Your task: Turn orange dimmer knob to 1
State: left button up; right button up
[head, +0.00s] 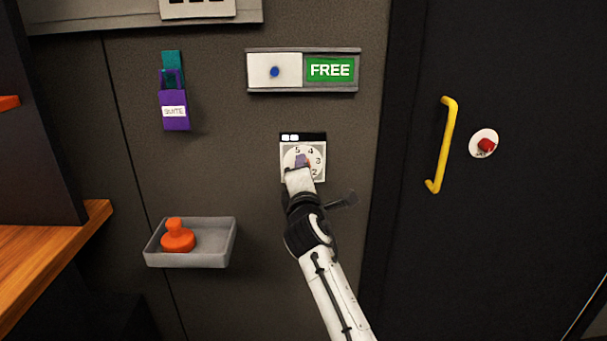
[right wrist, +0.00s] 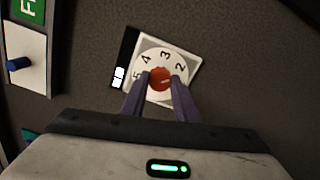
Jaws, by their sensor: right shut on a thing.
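The orange dimmer knob (right wrist: 161,78) sits at the centre of a white dial with numbers 2 to 5 showing in the right wrist view. The dial plate (head: 318,174) is mounted on the wall in the head view, where the gripper hides most of the knob. My right gripper (right wrist: 161,84) has its two purple fingers closed on either side of the knob; it also shows in the head view (head: 302,161). A pale mark on the knob points right, below the 2. The fingers hide the dial's lower part, so no 1 is visible. My left gripper is out of view.
A black strip (head: 303,137) with two lit white blocks tops the dial plate. A FREE slider sign (head: 330,70) is above. A grey tray (head: 190,260) holding an orange stamp-like object (head: 177,238) is lower left. A yellow handle (head: 446,145) is on the right.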

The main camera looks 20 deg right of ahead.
jog(key=shift+m+b, duration=1.2)
jog(key=shift+m, duration=2.8)
jog(key=o, duration=1.1)
jog(key=shift+c, duration=0.2)
